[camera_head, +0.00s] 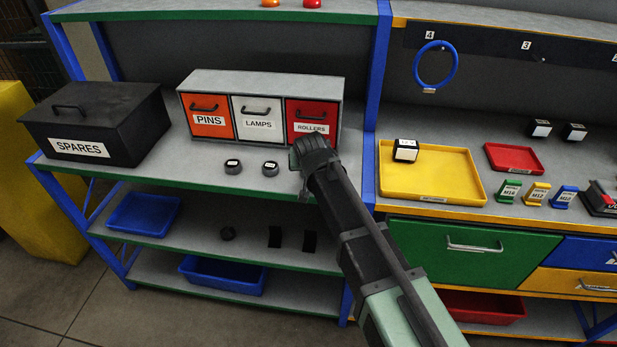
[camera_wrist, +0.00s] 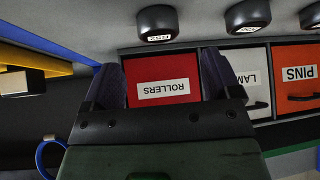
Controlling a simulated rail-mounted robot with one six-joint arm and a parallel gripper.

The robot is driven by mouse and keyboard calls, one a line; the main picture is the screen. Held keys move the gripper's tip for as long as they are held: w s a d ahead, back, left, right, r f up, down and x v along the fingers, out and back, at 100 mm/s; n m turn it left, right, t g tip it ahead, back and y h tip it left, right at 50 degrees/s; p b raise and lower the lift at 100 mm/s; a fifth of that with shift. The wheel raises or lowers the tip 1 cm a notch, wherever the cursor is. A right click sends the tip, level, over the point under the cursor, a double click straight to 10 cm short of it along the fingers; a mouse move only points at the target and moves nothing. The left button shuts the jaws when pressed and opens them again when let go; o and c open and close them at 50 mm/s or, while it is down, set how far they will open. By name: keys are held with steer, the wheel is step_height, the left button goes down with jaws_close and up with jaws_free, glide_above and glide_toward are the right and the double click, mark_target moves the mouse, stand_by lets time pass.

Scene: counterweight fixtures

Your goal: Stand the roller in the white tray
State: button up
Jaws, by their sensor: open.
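The red drawer labelled ROLLERS (camera_head: 312,113) is shut in the grey cabinet on the left bench. It also shows upside down in the wrist view (camera_wrist: 162,72). My gripper (camera_head: 303,155) is at the lower front of this drawer. In the wrist view my gripper (camera_wrist: 163,66) has its two fingers spread to either side of the red front, with nothing seen between them. The drawer's handle is hidden in the wrist view behind my gripper. I see no roller and no white tray in either view.
Beside it are the PINS drawer (camera_head: 208,119) and LAMPS drawer (camera_head: 258,118). Dark round labelled pieces (camera_head: 232,165) stand on the bench in front. The black SPARES box (camera_head: 92,122) is left. A blue post (camera_head: 374,100) and a yellow tray (camera_head: 473,196) are right.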

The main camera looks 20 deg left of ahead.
steer(key=shift+x, duration=0.85)
steer(key=shift+s, duration=0.1)
steer(key=b+x, duration=0.4)
steer(key=x, duration=0.1)
steer(key=shift+f, duration=0.1)
steer(key=shift+d+r, duration=0.1)
steer(key=shift+r, duration=0.15)
steer(key=c, duration=1.3)
step_height(320, 180, up, 20)
steer(key=p, duration=2)
steer(key=shift+r, duration=0.1)
